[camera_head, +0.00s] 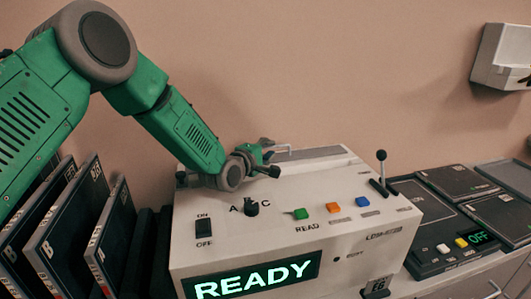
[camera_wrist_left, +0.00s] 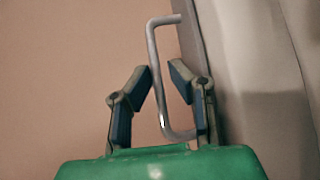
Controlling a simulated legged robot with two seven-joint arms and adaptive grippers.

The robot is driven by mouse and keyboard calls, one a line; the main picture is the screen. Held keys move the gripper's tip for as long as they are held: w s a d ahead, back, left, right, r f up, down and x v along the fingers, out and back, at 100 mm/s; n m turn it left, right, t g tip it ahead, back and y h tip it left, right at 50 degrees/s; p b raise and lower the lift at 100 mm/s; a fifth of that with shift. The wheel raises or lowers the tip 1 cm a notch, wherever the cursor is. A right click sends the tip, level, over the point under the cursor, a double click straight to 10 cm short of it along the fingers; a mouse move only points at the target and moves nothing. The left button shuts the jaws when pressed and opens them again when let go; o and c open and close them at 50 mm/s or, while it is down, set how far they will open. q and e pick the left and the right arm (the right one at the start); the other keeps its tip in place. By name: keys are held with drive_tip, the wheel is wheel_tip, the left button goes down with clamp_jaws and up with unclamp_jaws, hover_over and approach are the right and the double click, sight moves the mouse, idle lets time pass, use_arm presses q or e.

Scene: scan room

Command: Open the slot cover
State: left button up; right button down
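The white scanner machine (camera_head: 335,190) has a lit "READY" display on its front. A slot cover (camera_head: 318,154) appears to lie along the back of its top, partly hidden by my arm. A bent metal handle (camera_head: 283,151) stands at the cover's left end, and it also shows in the left wrist view (camera_wrist_left: 154,75). My left gripper (camera_head: 270,157) is over the machine's top at the handle. In the left wrist view its fingers (camera_wrist_left: 160,82) are spread, with the handle bar between them. I cannot tell whether they touch it. My right gripper is not in view.
Several dark plates (camera_head: 82,222) stand upright at the left. A black lever (camera_head: 381,170) rises from the machine's right side, and a knob (camera_head: 251,208) and coloured buttons sit on its top. Dark flat panels (camera_head: 455,182) lie at the right. A white wall box (camera_head: 502,58) hangs upper right.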

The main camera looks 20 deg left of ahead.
use_arm(q)
drive_tip(key=v, duration=1.1)
drive_tip(key=shift+s+a, duration=0.1)
drive_tip(key=shift+s, duration=0.3)
drive_tip(key=shift+f, duration=0.1)
